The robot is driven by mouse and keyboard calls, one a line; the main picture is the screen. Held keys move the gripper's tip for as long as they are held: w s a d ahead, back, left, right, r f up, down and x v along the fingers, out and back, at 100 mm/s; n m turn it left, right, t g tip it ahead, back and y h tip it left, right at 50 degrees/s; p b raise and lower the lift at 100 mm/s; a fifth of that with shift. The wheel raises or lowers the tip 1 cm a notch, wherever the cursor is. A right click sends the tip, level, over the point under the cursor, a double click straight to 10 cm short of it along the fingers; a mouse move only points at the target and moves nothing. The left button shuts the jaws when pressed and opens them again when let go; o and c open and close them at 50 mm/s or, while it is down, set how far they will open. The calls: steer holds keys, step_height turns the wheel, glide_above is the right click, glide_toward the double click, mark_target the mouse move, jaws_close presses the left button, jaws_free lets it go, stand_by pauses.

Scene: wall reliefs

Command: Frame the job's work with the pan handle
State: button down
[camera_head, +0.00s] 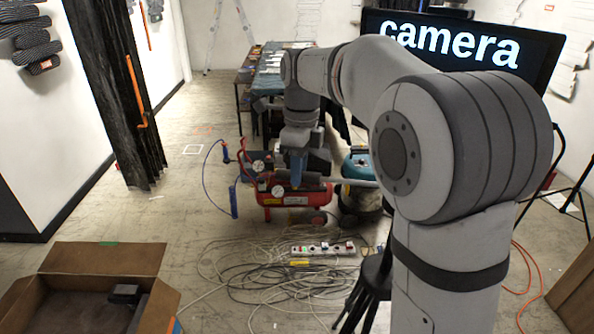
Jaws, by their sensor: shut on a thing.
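My gripper (297,180) hangs from my grey arm near the middle of the picture, with bluish fingers pointing down. It is shut on a bar lying across the fingers, which appears to be the pan handle (349,182). The bar has a dark stretch at the fingers and a light grey stretch to the right. Its far end and what it joins are hard to make out. A large dark screen (462,50) showing the word "camera" stands at the upper right, partly hidden by my arm.
A red compressor (292,198) sits behind and below my gripper, with a teal machine (357,165) beside it. Tangled cables and a power strip (322,249) cover the floor in front. An open cardboard box (105,258) stands at lower left. Floor at left is mostly clear.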

steer(key=shift+w, duration=0.2)
steer(key=c, duration=1.2)
jaws_free()
step_height(320, 180, up, 8)
steer(key=shift+w+d+b, duration=0.2)
steer(key=shift+w+b, duration=0.15)
steer(key=shift+b, duration=0.05)
steer(key=shift+f, duration=0.15)
